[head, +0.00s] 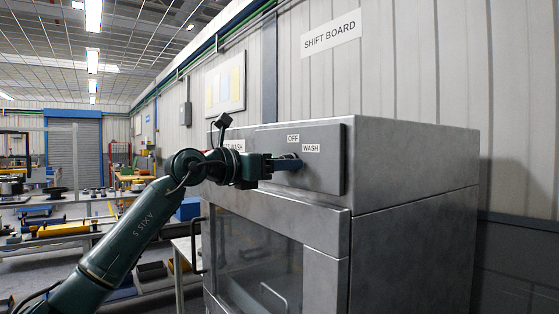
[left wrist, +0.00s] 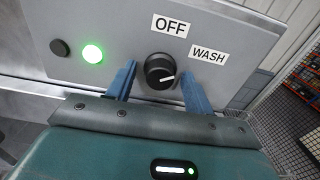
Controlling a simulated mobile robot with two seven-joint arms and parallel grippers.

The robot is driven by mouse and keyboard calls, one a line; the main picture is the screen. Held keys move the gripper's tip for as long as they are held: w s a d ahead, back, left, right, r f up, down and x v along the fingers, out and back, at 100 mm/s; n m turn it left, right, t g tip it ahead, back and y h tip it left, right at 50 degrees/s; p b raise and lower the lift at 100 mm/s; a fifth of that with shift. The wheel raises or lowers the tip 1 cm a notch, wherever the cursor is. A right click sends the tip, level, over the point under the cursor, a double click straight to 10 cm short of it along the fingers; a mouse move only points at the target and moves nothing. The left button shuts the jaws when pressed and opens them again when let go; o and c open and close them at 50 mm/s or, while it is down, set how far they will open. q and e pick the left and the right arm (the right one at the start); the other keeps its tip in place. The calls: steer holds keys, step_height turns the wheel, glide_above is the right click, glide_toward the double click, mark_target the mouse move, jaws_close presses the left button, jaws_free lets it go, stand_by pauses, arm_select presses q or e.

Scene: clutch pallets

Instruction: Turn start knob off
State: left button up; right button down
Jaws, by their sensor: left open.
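The start knob (left wrist: 160,71) is a round black dial with a white pointer mark on the grey control panel (left wrist: 228,62). Its pointer is turned toward the right, on the side of the WASH label (left wrist: 208,53) rather than the OFF label (left wrist: 170,26). My left gripper (left wrist: 158,82) is open, with one blue finger on each side of the knob. I cannot tell whether the fingers touch it. In the head view my left gripper (head: 289,163) is at the panel below the OFF label, and it hides the knob. My right gripper is out of view.
A lit green button (left wrist: 92,54) and a dark button (left wrist: 60,48) sit left of the knob. The grey washing machine (head: 412,222) has a glass door with a handle (head: 197,246). Shelves and tables with parts stand at the left.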

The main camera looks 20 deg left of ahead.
arm_select(q)
steer(key=shift+c, duration=0.4)
steer(key=c, duration=0.7)
steer(key=shift+c, duration=0.2)
steer(key=shift+n, duration=0.3)
steer(key=n, duration=1.1)
steer(key=shift+n, duration=0.3)
